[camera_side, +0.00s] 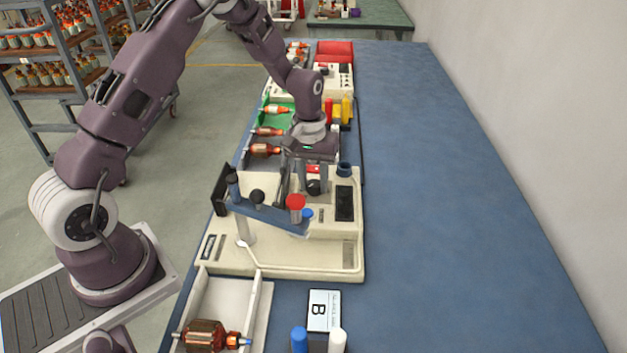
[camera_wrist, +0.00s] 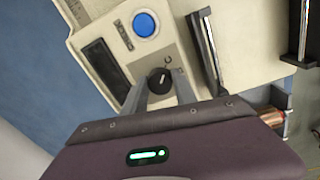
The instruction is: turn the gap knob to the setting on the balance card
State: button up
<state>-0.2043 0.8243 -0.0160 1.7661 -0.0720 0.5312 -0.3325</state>
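The gap knob (camera_wrist: 160,80) is a small black knob with a white pointer line on the cream machine (camera_side: 282,262). In the wrist view its pointer leans to the upper right, and a letter that looks like C shows just above it. The knob also shows in the side view (camera_side: 314,187). My gripper (camera_wrist: 161,84) has one finger on each side of the knob; I cannot tell whether they press on it. It points down over the machine in the side view (camera_side: 312,183). The balance card (camera_side: 323,311) lies at the front, showing a large B.
A blue button (camera_wrist: 144,24) and a dark display (camera_wrist: 105,68) are near the knob. A blue arm (camera_side: 270,216) with a red cap (camera_side: 296,202) stands close in front of my gripper. A tray (camera_side: 223,302) holds a copper armature (camera_side: 205,336). The blue table's right side is clear.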

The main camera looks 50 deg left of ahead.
grip_shut()
jog(key=m, duration=0.4)
jog(key=shift+m, duration=0.3)
jog(key=shift+a+m+g, duration=0.15)
jog(key=shift+m+g, duration=0.15)
jog(key=shift+m, duration=1.7)
jog(key=o, duration=0.7)
grip_release()
